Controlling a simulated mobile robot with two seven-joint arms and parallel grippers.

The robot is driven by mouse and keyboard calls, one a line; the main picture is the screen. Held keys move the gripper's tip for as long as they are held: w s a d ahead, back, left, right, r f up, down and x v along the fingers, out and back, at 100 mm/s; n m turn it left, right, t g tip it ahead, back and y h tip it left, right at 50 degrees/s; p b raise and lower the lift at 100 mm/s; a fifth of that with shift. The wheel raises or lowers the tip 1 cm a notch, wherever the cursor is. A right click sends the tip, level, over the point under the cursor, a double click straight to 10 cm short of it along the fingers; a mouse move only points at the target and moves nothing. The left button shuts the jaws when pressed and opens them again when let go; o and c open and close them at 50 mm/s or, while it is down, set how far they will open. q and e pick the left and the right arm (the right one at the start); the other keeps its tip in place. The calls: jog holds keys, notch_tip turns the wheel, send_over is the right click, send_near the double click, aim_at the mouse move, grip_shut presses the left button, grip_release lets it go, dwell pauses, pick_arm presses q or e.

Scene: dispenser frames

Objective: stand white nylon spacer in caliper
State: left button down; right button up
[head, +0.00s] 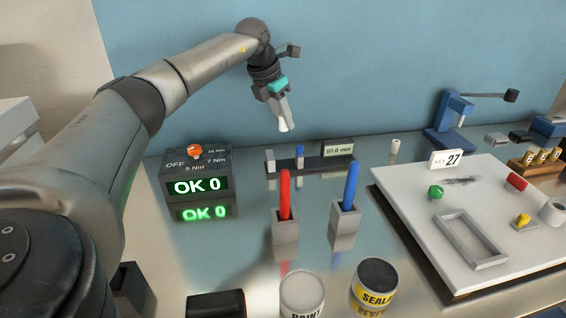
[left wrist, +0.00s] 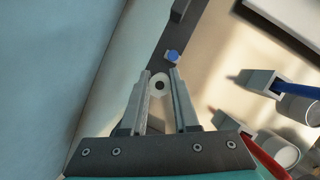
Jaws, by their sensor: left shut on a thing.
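My left gripper (head: 281,110) is shut on the white nylon spacer (head: 287,126) and holds it in the air, tilted a little, above the back of the table. The blue top shows in the left wrist view (left wrist: 172,57). My right gripper is out of view.
A torque box (head: 196,172) reading OK 0 stands left of the caliper. Red (head: 284,188) and blue (head: 351,186) markers stand in grey holders in front. Another white cylinder (head: 394,149) stands right of the caliper. A white board (head: 400,190) fills the right side.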

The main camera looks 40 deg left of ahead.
pick_arm(q)
jog(key=b, duration=0.1)
send_over(287, 166)
jog(key=s, duration=0.1)
jog(key=f, duration=0.6)
jog(key=shift+s+a+f, duration=0.1)
jog(key=shift+s, duration=0.1)
jog(key=shift+f, duration=0.9)
notch_tip(287, 166, down, 4)
jog(key=shift+r+b, duration=0.25)
jog(key=shift+b, duration=0.3)
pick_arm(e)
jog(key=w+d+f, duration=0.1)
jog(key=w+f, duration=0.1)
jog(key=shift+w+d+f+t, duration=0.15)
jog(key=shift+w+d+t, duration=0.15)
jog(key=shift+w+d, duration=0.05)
pick_arm(q)
jog(key=c, duration=0.9)
grip_release()
jog(key=shift+f, duration=0.15)
jog(key=shift+c, duration=0.2)
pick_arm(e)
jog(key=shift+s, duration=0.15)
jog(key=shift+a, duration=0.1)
